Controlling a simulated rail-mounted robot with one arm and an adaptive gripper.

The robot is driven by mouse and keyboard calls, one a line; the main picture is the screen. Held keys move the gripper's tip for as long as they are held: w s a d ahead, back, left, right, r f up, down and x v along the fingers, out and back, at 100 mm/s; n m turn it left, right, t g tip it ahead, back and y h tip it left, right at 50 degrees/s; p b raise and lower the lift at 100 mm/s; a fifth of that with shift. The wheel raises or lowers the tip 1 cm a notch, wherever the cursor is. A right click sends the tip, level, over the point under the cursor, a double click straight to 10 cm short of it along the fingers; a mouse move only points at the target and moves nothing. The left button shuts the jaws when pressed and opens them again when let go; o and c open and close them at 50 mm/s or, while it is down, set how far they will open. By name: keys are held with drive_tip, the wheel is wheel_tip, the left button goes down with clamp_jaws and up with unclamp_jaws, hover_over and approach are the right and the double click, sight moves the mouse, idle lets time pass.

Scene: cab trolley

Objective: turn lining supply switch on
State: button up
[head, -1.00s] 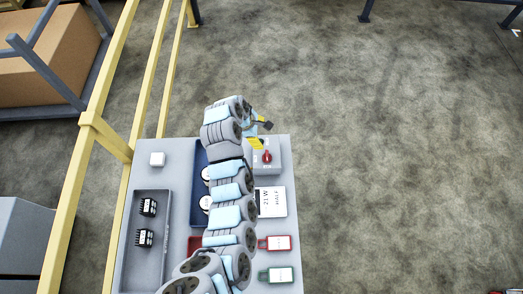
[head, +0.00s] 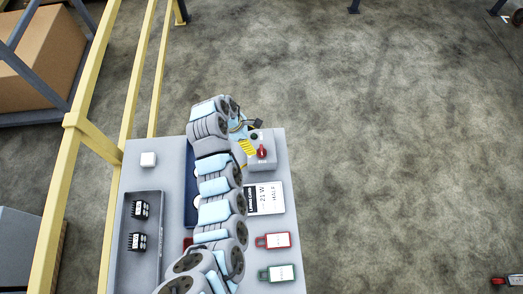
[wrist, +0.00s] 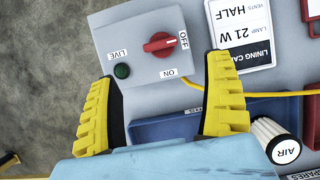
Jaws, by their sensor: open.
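The lining supply switch is a red rotary knob (wrist: 160,44) on a grey box (wrist: 135,28); in the head view the knob (head: 262,151) sits at the trolley's far right corner. In the wrist view its handle lies nearly level, with one end toward the OFF label (wrist: 184,40). The ON label (wrist: 169,73) is below it. A dark green lamp (wrist: 122,71) marked LIVE looks unlit. My gripper (wrist: 161,70) is open and empty, its yellow fingers on either side of the lower box area, apart from the knob. In the head view my gripper (head: 253,135) is beside the box.
A white card (wrist: 240,32) lies beside the box. A yellow cable (wrist: 265,95) runs from the box past the right finger. A blue tray (wrist: 165,130) and a white AIR knob (wrist: 283,149) are close by. Red (head: 273,240) and green tags (head: 278,272) lie on the trolley (head: 180,150).

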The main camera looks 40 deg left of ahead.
sight(261, 150)
drive_tip(key=shift+p+x, duration=0.65)
drive_tip(key=shift+x, duration=4.4)
drive_tip(key=c, duration=1.2)
